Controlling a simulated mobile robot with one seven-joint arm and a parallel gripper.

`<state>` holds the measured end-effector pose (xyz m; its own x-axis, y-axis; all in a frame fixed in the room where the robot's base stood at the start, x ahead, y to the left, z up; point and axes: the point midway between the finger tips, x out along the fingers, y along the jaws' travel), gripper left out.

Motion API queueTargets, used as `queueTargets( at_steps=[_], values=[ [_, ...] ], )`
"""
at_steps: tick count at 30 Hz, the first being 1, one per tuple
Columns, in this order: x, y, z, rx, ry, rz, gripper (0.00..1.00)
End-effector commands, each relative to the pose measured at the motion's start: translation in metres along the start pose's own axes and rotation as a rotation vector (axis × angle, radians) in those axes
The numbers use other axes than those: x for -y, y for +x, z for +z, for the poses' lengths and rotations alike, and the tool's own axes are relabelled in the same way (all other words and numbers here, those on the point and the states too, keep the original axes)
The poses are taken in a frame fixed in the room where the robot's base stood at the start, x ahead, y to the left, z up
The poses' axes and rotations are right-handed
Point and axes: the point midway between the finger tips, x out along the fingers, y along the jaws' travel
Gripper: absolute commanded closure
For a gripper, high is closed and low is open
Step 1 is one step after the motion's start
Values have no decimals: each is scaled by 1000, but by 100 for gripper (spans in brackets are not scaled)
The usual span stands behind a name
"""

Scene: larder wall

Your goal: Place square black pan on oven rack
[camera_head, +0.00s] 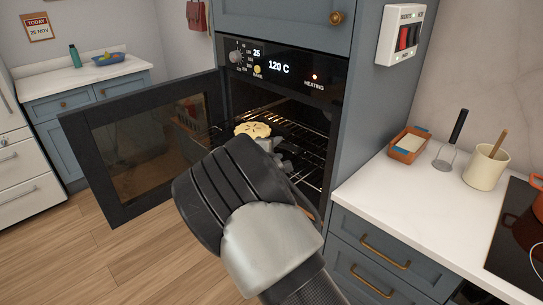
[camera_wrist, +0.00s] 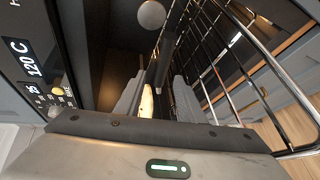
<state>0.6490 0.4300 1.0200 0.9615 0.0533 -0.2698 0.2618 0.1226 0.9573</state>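A pale round pie (camera_head: 252,130) shows inside the open oven, just beyond my gripper, at the level of the upper rack. A dark strip (camera_wrist: 164,66) beside the pie's edge (camera_wrist: 147,103) in the wrist view looks like the side of the square black pan; the rest of the pan is hidden. My gripper (camera_head: 276,154) reaches into the oven. Its two grey fingers stand apart in the wrist view (camera_wrist: 158,98), one on each side of the pie edge and dark strip. I cannot tell whether they press on the pan. The wire oven rack (camera_head: 308,138) is beside them.
The oven door (camera_head: 145,150) is swung open to the left. The control panel (camera_head: 285,68) reads 120 C and heating. A counter (camera_head: 415,190) on the right holds an orange dish (camera_head: 408,143), a masher and a cream crock (camera_head: 485,168). The floor at left is clear.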

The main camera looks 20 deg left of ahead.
Motion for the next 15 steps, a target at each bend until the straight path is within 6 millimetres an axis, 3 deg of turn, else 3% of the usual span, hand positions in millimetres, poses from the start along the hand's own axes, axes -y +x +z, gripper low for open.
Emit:
queueTargets(
  at_steps=[6, 15],
  values=[
    [0, -43, 0, -2, 1, -1, 64],
    [0, -64, 0, 1, 0, 0, 64]
  ],
)
